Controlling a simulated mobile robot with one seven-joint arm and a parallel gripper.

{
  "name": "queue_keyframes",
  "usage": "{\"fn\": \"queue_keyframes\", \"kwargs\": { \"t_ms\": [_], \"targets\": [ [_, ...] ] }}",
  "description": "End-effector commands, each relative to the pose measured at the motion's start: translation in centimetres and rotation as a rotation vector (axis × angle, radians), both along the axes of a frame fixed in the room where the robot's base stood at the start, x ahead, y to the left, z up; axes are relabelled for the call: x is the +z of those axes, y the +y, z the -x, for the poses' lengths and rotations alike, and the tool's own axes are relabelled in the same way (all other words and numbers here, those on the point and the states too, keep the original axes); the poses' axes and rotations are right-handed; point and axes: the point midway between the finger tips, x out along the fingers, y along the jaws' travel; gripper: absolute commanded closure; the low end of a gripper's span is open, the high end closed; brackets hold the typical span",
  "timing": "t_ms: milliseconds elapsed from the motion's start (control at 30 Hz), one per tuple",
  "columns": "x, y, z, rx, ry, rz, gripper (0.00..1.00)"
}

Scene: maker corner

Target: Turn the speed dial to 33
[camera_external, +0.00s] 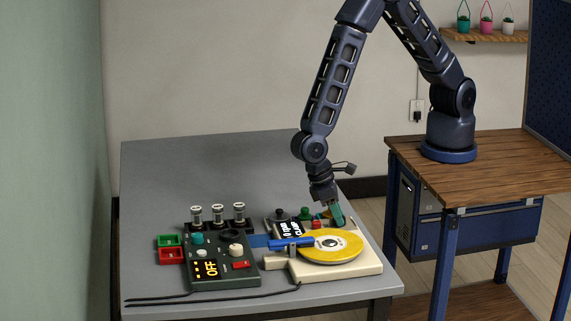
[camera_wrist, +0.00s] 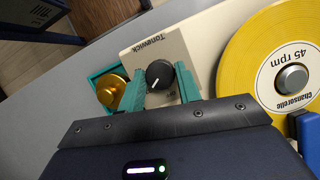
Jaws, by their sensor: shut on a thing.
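The turntable is cream, with a yellow record (camera_external: 329,246) on it; its base (camera_external: 362,267) stands on the grey table. In the wrist view the record (camera_wrist: 242,62) has a white label reading 45 rpm. The black speed dial (camera_wrist: 158,72) sits at the corner of the cream base (camera_wrist: 193,45), near the word Tonewick. Its white pointer line faces the lower left in that view. My gripper (camera_wrist: 161,80) has its teal fingers on either side of the dial, shut on it. The scale beside the dial is mostly hidden. In the external view my gripper (camera_external: 338,219) hides the dial.
A blue arm-like part (camera_external: 291,243) lies at the record's left edge. A dark green box (camera_external: 222,269) showing OFF stands left of it. A teal tray (camera_wrist: 97,77) with a gold piece (camera_wrist: 110,93) is close to the dial. The table's back left (camera_external: 190,165) is clear.

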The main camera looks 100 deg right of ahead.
Motion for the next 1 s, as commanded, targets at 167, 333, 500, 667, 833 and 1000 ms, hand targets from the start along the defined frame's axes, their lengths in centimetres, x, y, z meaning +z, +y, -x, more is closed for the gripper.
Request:
{"fn": "queue_keyframes", "kwargs": {
  "t_ms": [167, 333, 500, 667, 833, 1000],
  "targets": [
    [-0.05, -0.05, 0.11, -0.040, 0.002, 0.001, 0.89],
    [-0.05, -0.04, 0.10, -0.053, 0.002, 0.001, 0.89],
    [-0.06, -0.04, 0.11, -0.053, 0.002, 0.001, 0.89],
    [-0.06, -0.04, 0.11, -0.053, 0.002, 0.001, 0.64],
    [-0.04, -0.02, 0.08, -0.052, 0.001, 0.001, 0.45],
    [-0.03, -0.03, 0.05, -0.052, 0.001, 0.000, 0.45]
  ]
}}
